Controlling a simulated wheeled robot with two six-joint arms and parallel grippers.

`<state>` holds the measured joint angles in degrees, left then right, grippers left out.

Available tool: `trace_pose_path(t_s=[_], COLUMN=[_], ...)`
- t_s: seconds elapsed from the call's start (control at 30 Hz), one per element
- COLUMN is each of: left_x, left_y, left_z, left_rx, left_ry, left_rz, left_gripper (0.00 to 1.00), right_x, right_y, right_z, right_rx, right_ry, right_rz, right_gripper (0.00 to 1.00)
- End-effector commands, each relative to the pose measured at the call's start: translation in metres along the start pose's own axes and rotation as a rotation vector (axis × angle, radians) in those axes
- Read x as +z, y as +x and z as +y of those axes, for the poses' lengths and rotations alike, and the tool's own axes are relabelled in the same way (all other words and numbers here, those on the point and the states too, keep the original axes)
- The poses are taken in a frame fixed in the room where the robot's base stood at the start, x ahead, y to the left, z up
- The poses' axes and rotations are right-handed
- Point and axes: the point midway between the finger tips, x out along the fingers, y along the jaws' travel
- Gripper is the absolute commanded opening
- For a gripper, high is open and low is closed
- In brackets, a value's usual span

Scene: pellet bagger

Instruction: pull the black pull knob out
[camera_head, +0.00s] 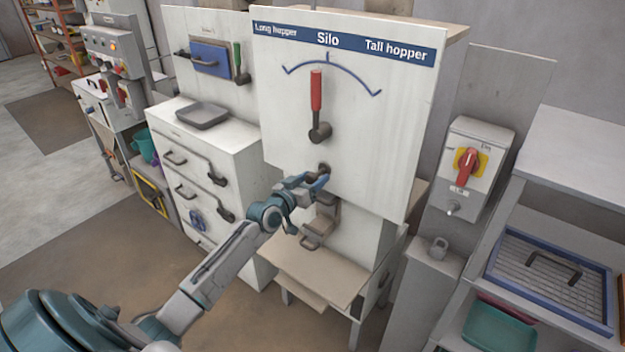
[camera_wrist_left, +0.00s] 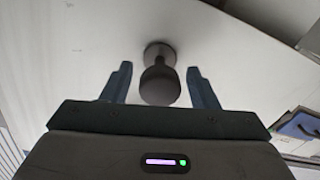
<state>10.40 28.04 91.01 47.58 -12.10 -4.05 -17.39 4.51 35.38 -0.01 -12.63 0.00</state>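The black pull knob (camera_wrist_left: 160,82) sticks out of the white Silo panel (camera_wrist_left: 95,35) on a short stem with a round base. In the head view the knob (camera_head: 323,169) is at the lower middle of the panel (camera_head: 400,130), partly covered by my gripper. My left gripper (camera_wrist_left: 160,88) is open, with one blue finger on each side of the knob. Gaps show between the knob and both fingers. In the head view my left gripper (camera_head: 318,182) is right at the knob. My right gripper is in neither view.
Above the knob is a red-handled lever (camera_head: 316,92) under a blue arc. A wooden shelf (camera_head: 310,270) and a small metal chute (camera_head: 320,222) are below. A grey box with a red rotary switch (camera_head: 467,165) is to the right.

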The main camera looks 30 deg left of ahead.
Motion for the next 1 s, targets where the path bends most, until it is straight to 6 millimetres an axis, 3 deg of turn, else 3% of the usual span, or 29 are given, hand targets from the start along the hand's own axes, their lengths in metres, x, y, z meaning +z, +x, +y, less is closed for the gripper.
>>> trace_pose_path(t_s=[0.13, 0.43, 0.57, 0.83, 1.0], left_x=[-0.001, -0.002, -0.002, -0.006, -0.004], left_y=[0.0, -0.01, -0.03, -0.081, -0.098], left_z=[0.0, 0.0, 0.0, 0.001, 0.001], left_rx=[0.0, -0.001, 0.001, -0.001, -0.001], left_ry=[0.0, 0.003, 0.004, 0.003, -0.001], left_rz=[0.001, 0.0, -0.002, -0.003, -0.001], left_gripper=[0.57, 0.57, 0.57, 0.57, 0.57], right_x=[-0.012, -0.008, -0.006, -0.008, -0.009], right_y=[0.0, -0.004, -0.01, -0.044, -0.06], right_z=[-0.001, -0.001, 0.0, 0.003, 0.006], right_rx=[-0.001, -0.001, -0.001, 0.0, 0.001], right_ry=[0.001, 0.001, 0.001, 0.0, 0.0], right_rz=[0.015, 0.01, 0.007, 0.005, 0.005], right_gripper=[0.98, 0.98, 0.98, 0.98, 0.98])
